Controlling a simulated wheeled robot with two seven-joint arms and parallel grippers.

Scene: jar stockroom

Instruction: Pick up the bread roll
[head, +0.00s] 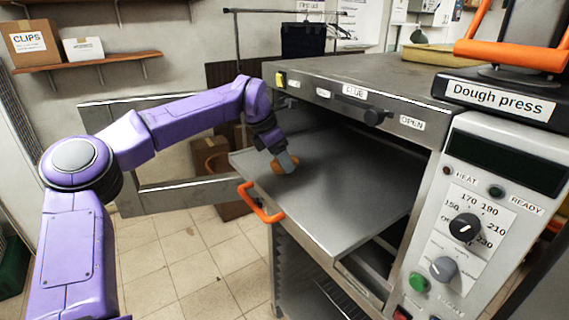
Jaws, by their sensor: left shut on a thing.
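The bread roll (278,166) is a small orange-brown roll at the left part of the metal tray (340,205), which is pulled partly out of the oven. My left gripper (287,161) reaches down over the tray from the left. It is shut on the bread roll and partly covers it. I cannot tell whether the roll touches the tray or is slightly above it. My right gripper is not in view.
The tray has an orange handle (260,205) at its front edge. The oven (345,72) stands around it, with a control panel (480,225) at right. A dough press (500,97) stands above the panel. An open door frame (185,187) lies behind my arm. The rest of the tray is clear.

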